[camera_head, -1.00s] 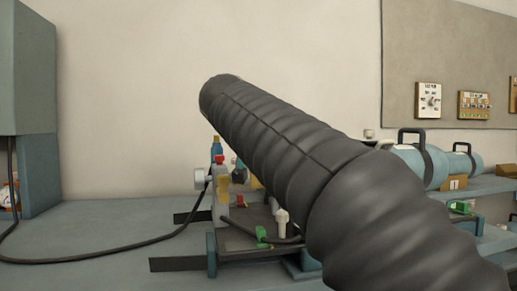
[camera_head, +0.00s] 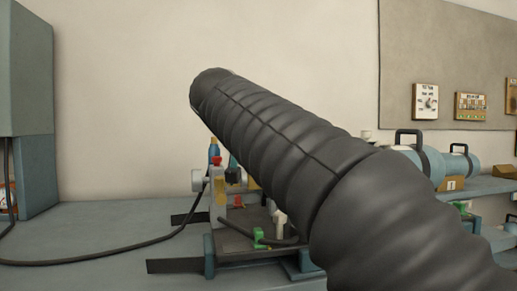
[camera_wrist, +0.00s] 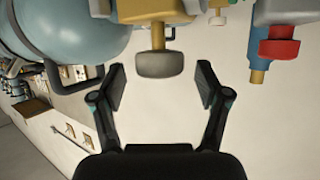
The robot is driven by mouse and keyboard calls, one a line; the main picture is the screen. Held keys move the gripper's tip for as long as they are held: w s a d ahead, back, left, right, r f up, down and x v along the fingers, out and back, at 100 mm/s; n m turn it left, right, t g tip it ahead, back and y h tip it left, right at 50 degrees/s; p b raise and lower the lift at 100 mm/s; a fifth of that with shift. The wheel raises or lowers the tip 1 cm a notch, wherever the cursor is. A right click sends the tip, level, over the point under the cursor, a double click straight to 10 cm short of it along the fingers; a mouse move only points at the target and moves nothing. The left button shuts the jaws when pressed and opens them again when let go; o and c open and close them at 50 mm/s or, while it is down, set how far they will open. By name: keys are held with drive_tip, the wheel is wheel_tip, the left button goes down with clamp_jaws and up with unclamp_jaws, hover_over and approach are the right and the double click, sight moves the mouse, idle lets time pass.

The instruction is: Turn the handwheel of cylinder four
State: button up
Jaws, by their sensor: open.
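In the wrist view my gripper (camera_wrist: 160,72) is open, with one finger on each side of a dark grey-brown handwheel (camera_wrist: 159,65). The handwheel sits on a brass valve (camera_wrist: 150,12) and lies between the fingertips, apart from both. No cylinder number shows there, so I cannot tell whether it is cylinder four. A light blue rounded cylinder (camera_wrist: 70,25) fills the upper left. In the head view my dark ribbed arm covers the middle and hides my gripper and this handwheel.
A red knob on a blue and brass fitting (camera_wrist: 278,45) is right of my gripper in the wrist view. A teal cabinet (camera_head: 25,80) stands left.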

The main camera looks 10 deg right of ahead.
drive_tip(key=v, duration=1)
